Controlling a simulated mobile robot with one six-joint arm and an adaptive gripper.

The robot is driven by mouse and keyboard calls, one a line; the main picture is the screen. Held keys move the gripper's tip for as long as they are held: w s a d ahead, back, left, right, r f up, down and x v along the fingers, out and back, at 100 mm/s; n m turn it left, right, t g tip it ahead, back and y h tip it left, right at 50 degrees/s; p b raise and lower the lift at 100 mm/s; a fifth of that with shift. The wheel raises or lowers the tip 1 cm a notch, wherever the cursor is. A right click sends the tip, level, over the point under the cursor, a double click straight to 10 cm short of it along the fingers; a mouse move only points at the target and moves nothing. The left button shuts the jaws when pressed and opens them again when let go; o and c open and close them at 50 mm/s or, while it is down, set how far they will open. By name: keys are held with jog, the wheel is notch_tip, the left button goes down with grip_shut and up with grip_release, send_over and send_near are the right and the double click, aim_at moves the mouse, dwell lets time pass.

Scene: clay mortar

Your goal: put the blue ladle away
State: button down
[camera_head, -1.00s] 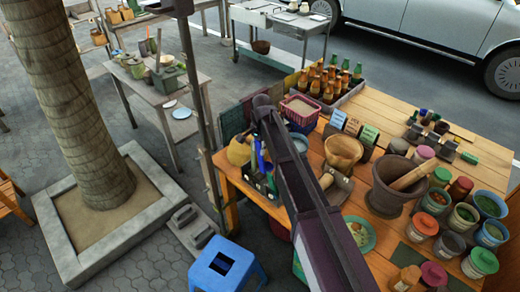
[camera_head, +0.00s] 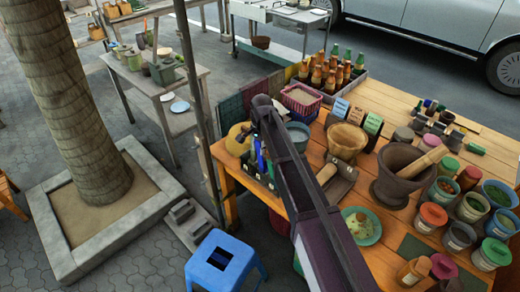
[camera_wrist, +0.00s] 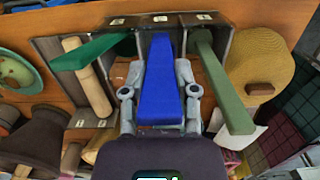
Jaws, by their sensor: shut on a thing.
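The blue ladle shows as a flat blue handle (camera_wrist: 161,82) in the middle of the wrist view. My gripper (camera_wrist: 160,104) is shut on this handle, a finger on each side. The handle lines up with the middle part of a grey divided holder (camera_wrist: 215,20) with small labels on its rim. Whether the ladle's lower end rests in it is hidden. A dark green handle (camera_wrist: 92,54) is to the left and a paler green handle (camera_wrist: 222,82) to the right. In the head view the blue handle (camera_head: 258,153) shows beside my arm, which hides my gripper.
A wooden pestle-like stick (camera_wrist: 88,76) lies left of the blue handle. A yellow round pot (camera_head: 238,139) stands close by the holder. The mortar (camera_head: 400,175), wooden bowl (camera_head: 346,141), pink basket (camera_head: 300,99) and several jars crowd the table. A blue stool (camera_head: 222,262) stands below.

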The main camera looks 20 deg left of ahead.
jog(key=shift+f+b, duration=1)
jog(key=shift+f, duration=0.25)
jog(key=shift+c, duration=1.5)
grip_release()
jog(key=shift+d, duration=0.1)
